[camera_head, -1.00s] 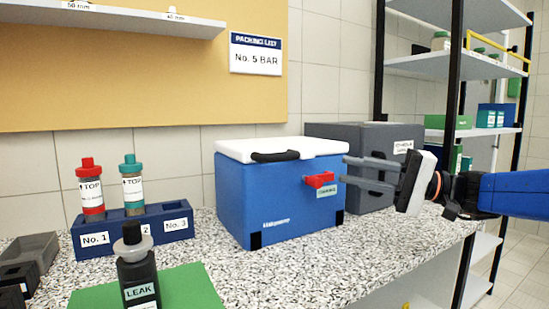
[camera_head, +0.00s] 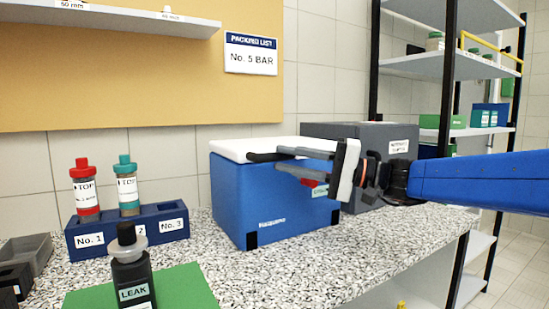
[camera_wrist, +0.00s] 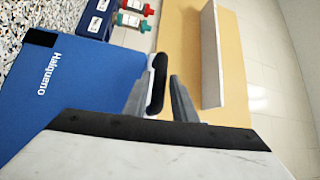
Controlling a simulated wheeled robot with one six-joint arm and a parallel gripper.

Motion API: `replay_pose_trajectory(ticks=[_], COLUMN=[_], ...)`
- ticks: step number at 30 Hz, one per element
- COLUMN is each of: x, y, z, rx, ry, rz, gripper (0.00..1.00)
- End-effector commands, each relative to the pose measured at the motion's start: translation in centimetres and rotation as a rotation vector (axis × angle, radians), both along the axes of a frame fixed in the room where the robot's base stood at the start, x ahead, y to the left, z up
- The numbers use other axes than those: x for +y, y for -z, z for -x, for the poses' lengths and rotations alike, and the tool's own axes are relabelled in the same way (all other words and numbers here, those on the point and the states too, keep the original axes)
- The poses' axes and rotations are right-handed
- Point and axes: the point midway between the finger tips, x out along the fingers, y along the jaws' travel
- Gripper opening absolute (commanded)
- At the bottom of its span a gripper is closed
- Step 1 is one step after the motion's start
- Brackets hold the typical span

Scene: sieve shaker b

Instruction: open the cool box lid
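The blue cool box (camera_head: 250,200) stands on the speckled counter, and its white lid (camera_head: 235,148) lies flat and closed on top. The black lid handle (camera_head: 260,157) is at the front edge of the lid, partly covered by my gripper. The red latch (camera_head: 309,182) on the box front is partly hidden behind the lower finger. My gripper (camera_head: 277,158) comes in from the right at handle height. In the wrist view my gripper (camera_wrist: 158,82) is open, with the handle (camera_wrist: 157,90) between its fingers, closer to the left one. Contact with the handle cannot be told.
A dark grey case (camera_head: 350,133) stands right behind the box. A blue rack (camera_head: 125,232) with red- and teal-capped bottles is at left. A dark LEAK bottle (camera_head: 133,275) stands on a green mat (camera_head: 188,290) in front. A shelving unit (camera_head: 455,63) is at right.

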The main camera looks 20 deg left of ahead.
Motion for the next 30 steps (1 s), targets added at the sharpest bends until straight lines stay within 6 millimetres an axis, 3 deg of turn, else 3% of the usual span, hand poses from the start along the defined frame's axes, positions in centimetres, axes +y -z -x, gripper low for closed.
replay_pose_trajectory(ticks=[9, 20, 23, 24, 30], x=[3.2, 3.5, 3.5, 3.5, 3.5], y=[-0.4, -0.5, -0.5, -0.5, -0.6], z=[0.4, 0.3, 0.3, 0.3, 0.3], rx=[0.0, 0.0, 0.0, 0.0, 0.002], ry=[-0.002, 0.0, 0.0, 0.0, 0.0], rz=[0.0, 0.001, 0.001, 0.001, 0.003], gripper=[0.25, 0.25, 0.03, 0.0, 0.0])
